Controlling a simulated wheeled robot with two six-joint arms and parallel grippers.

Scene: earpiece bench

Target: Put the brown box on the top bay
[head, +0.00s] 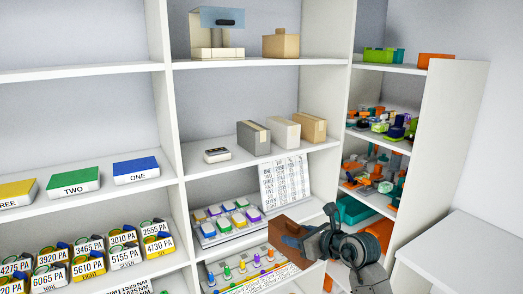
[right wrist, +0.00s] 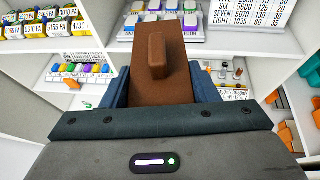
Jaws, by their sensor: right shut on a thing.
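A brown box (head: 285,232) with a raised ridge on one face is held by my right gripper (head: 303,243), in front of the lower shelves of the middle unit. In the right wrist view the brown box (right wrist: 160,65) sits between the blue fingers of my right gripper (right wrist: 162,90), which is shut on it. The top bay (head: 235,64) of the middle unit is a white shelf. It carries a beige device with a clear visor (head: 214,40) at left and a tan box (head: 281,45) at right. My left gripper is not in view.
The shelf below holds a small white device (head: 217,155) and grey, beige and tan boxes (head: 283,133). A number chart (head: 285,184) and trays of coloured pieces (head: 228,222) stand lower. A side unit (head: 440,140) with coloured parts and a white counter (head: 465,250) are at right.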

